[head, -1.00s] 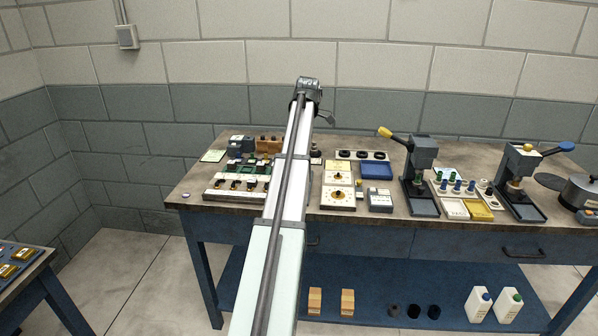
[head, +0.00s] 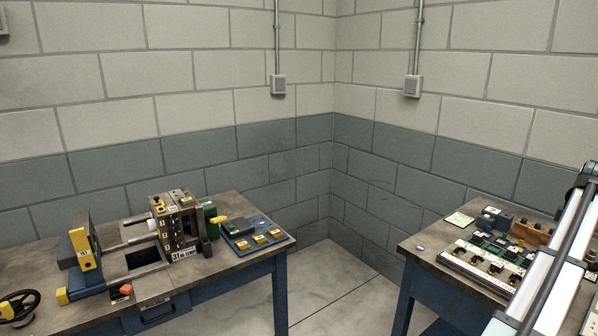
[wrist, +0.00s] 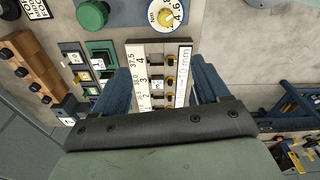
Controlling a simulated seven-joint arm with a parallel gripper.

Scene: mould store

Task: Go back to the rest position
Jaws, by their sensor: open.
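My gripper (wrist: 162,66) shows in the wrist view with its two blue fingers spread apart and nothing held between them. It points down over the bench. A white numbered rack (wrist: 140,75) with several small dark and orange pieces lies below, between the fingers as seen from the wrist; I cannot tell the height above it. In the head view only part of my arm shows at the right edge, and the gripper is out of that view.
A green round knob (wrist: 92,14), a dial with a yellow centre (wrist: 165,17) and a wooden block with dark knobs (wrist: 35,75) lie around the gripper. In the head view, a left bench (head: 225,283) carries a clamp machine (head: 178,225) and a blue tray (head: 237,247). Floor shows between benches.

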